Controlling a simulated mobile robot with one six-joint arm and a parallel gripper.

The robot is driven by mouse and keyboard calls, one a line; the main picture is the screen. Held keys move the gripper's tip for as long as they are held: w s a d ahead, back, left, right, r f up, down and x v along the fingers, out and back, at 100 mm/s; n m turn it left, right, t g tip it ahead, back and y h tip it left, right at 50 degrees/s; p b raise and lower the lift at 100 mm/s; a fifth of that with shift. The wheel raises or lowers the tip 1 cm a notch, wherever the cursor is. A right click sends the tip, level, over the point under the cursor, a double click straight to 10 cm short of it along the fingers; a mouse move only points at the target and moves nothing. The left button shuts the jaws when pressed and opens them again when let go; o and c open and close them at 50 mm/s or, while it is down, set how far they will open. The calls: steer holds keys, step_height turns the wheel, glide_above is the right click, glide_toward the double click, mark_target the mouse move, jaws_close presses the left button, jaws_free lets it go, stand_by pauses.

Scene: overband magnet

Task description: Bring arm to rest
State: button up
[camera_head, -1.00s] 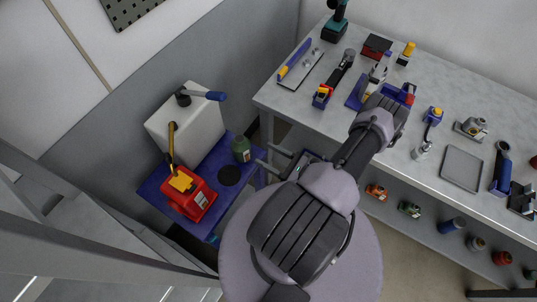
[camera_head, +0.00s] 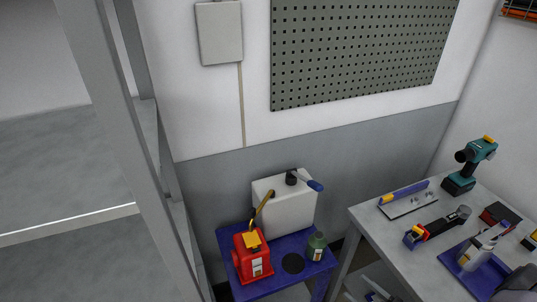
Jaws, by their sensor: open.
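Only a small part of my gripper (camera_head: 375,290) shows at the bottom edge, beside the workbench's front edge and low near its shelf. Its jaws are apart and I see nothing between them. A dark grey part of my arm (camera_head: 518,285) shows at the bottom right corner, over the edge of the bench. The rest of my arm is out of the picture.
The workbench (camera_head: 372,218) carries a teal drill (camera_head: 470,166) and several tools. A grey frame post (camera_head: 95,120) rises at the left.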

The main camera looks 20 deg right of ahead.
steer(key=w+a+r+n+g+y+b, duration=0.1)
steer(key=w+a+r+n+g+y, duration=0.15)
steer(key=a+r+n+g, duration=0.55)
steer(key=w+a+r+n+g+y, duration=0.2)
steer(key=w+a+r+n+g, duration=0.35)
steer(key=r, duration=0.55)
steer(key=s+a+r+n+t+h+b, duration=0.2)
steer(key=s+a+r+n+t+h, duration=0.1)
steer(key=s+a+r+n+h, duration=0.5)
steer(key=s+a+r+n, duration=0.3)
steer(key=a+r+n, duration=0.1)
steer(key=a+r, duration=0.1)
steer(key=shift+a+r+n, duration=0.3)
steer(key=shift+a+n, duration=0.05)
